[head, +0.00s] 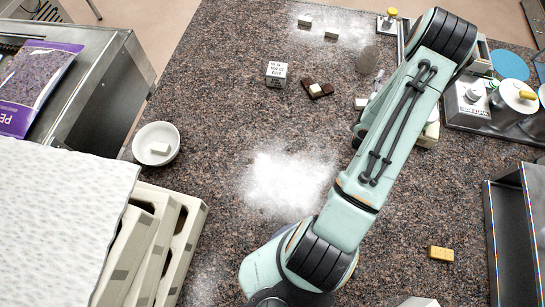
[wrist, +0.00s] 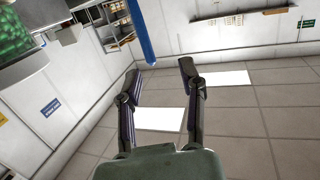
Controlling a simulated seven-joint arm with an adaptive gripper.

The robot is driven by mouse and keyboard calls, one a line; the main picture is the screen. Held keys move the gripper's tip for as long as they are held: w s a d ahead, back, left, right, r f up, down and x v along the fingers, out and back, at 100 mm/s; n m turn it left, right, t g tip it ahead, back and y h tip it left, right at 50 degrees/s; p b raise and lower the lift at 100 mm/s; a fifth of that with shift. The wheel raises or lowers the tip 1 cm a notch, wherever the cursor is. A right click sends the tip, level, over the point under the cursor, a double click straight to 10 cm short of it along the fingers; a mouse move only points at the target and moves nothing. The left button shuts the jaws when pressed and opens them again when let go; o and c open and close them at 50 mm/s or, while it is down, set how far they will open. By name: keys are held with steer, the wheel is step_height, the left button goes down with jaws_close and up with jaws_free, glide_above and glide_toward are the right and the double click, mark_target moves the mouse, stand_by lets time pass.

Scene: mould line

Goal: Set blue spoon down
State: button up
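My gripper (wrist: 159,75) shows in the wrist view with its two fingers spread apart and nothing gripped between them. A plain blue bar (wrist: 141,30) comes down from the top edge and ends just above the gap between the fingertips. I cannot tell whether it is the blue spoon or a part of the room, nor how far off it is. I can make out no blue spoon in the head view. There my arm crosses the right half of the counter, and my gripper is not visible.
The speckled counter (head: 225,110) has a white powder patch (head: 290,182). A white bowl (head: 156,145) holds a pale block. Dark and pale pieces (head: 318,90), a printed cube (head: 276,74) and a yellow block (head: 441,253) lie apart. A metal unit with lidded pots (head: 470,105) stands right.

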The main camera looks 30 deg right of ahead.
steer(key=w+a+r+n+y, duration=0.35)
steer(key=w+a+y, duration=0.25)
steer(key=w+a, duration=0.4)
steer(key=a+r+n+g+y, duration=0.1)
steer(key=a+r+n+y, duration=0.2)
steer(key=a, duration=0.9)
steer(key=s+a+r+n+g+y, duration=0.1)
steer(key=s+a+y, duration=0.2)
steer(key=a, duration=0.3)
steer(key=s+a+r+n+g+y, duration=0.2)
steer(key=a, duration=0.4)
steer(key=s+a+r+n+g, duration=0.1)
steer(key=s+a+n+g, duration=0.1)
steer(key=s+a, duration=0.2)
steer(key=s+a+r+n+g+y, duration=0.1)
steer(key=s+a+n+g, duration=0.1)
steer(key=s, duration=0.8)
steer(key=shift+a+r+y, duration=0.3)
steer(key=shift+a, duration=0.55)
